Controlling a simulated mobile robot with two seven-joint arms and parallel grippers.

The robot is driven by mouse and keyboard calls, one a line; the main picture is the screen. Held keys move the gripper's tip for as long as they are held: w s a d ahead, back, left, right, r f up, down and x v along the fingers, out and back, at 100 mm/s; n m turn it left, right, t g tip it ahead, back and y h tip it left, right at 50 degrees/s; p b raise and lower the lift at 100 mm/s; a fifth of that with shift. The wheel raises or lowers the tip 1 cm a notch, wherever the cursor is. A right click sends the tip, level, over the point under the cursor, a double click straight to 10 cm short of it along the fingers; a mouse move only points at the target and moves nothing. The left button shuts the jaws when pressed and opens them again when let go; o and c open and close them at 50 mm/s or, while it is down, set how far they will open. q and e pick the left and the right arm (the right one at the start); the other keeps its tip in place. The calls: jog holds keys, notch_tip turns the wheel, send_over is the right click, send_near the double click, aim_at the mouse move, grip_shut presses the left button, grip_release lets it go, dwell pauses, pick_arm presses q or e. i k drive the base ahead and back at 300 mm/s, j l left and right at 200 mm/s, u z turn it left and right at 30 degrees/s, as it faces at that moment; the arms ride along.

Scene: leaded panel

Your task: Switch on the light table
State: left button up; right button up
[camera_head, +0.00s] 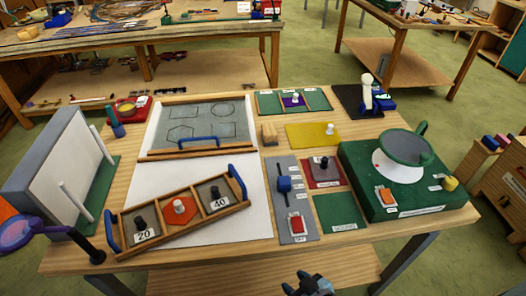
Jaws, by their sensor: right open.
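No part is clearly readable as the light table. A grey panel (284,216) on the wooden table carries a blue knob (284,184) and a red rocker switch (297,224) with a small label. A large white sheet or surface (250,173) lies left of it, partly under a wooden tray. A white-faced upright box (70,165) stands at the left. I cannot tell whether anything is lit. My right gripper (308,284) is open at the bottom edge, in front of the table and apart from the switch. My left gripper is out of view.
The wooden tray (148,210) holds weights and an orange hexagon. A grey pattern board (195,126) lies behind it. A green machine (405,200) with a round top and orange switch stands right. The front table strip is mostly clear.

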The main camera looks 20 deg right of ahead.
aim_at(298, 226)
jog(key=i+l+z, duration=0.1)
jog(key=z, duration=0.9)
